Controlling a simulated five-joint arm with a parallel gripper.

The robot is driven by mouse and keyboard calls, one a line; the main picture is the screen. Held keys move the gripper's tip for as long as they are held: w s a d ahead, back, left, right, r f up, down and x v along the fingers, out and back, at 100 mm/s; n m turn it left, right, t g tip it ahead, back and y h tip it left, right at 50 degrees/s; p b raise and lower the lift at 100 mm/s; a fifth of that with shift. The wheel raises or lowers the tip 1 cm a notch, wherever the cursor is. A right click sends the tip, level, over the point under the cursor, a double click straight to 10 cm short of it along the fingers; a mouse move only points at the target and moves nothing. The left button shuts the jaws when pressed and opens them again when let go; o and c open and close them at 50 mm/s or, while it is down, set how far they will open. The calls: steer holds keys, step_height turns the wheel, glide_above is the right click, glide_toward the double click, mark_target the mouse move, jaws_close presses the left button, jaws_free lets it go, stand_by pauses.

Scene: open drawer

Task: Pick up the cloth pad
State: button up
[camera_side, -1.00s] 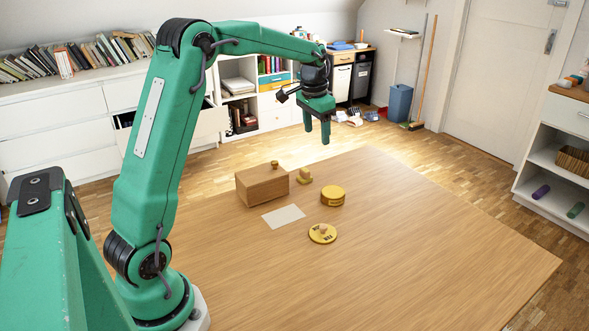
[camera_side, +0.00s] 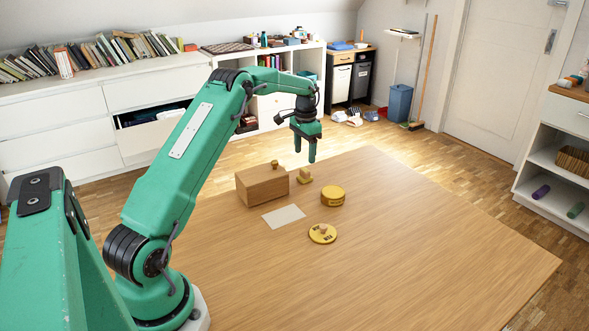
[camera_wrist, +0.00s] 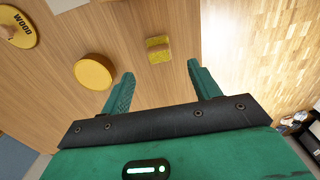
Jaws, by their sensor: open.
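The cloth pad appears to be the small block with a tan top and fuzzy yellow base (camera_side: 305,177). It lies on the wooden table to the right of the wooden box (camera_side: 262,187). In the wrist view the pad (camera_wrist: 158,50) shows just beyond the fingertips, between their lines. My gripper (camera_side: 304,152) is open and empty, above the table and higher than the pad. Its two green fingers (camera_wrist: 160,73) are spread apart in the wrist view. Nothing hides the pad.
A round yellow tin (camera_side: 332,196) stands near the pad, at its lower right. A yellow disc with a knob (camera_side: 323,234) lies nearer the camera. A pale flat sheet (camera_side: 284,216) lies before the box. The table's right side is clear.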

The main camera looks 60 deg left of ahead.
mark_target(305, 170)
steer(key=shift+f, duration=1.25)
steer(key=shift+f, duration=0.1)
steer(key=shift+d+f, duration=0.1)
steer(key=shift+f, duration=2.4)
steer(key=shift+c, duration=0.2)
steer(key=c, duration=1)
